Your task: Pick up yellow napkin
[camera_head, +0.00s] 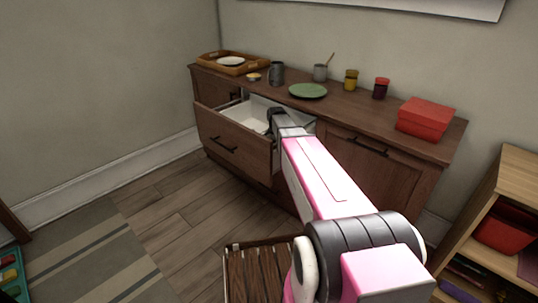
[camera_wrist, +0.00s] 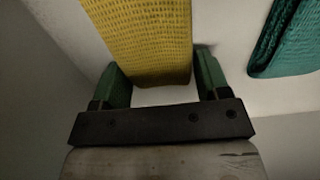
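The yellow napkin (camera_wrist: 145,38) is a folded, woven cloth lying in the pale drawer, in the upper middle of the wrist view. My gripper (camera_wrist: 165,80) is open, with one green-padded finger on each side of the napkin's near end. Whether the fingers touch the cloth I cannot tell. In the head view my gripper (camera_head: 276,114) is at the open drawer (camera_head: 236,139) of the wooden sideboard, and my arm hides part of the drawer's inside. I cannot make out the yellow napkin in the head view.
A teal folded cloth (camera_wrist: 289,40) lies to the right in the drawer. The drawer's walls are close around my gripper.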

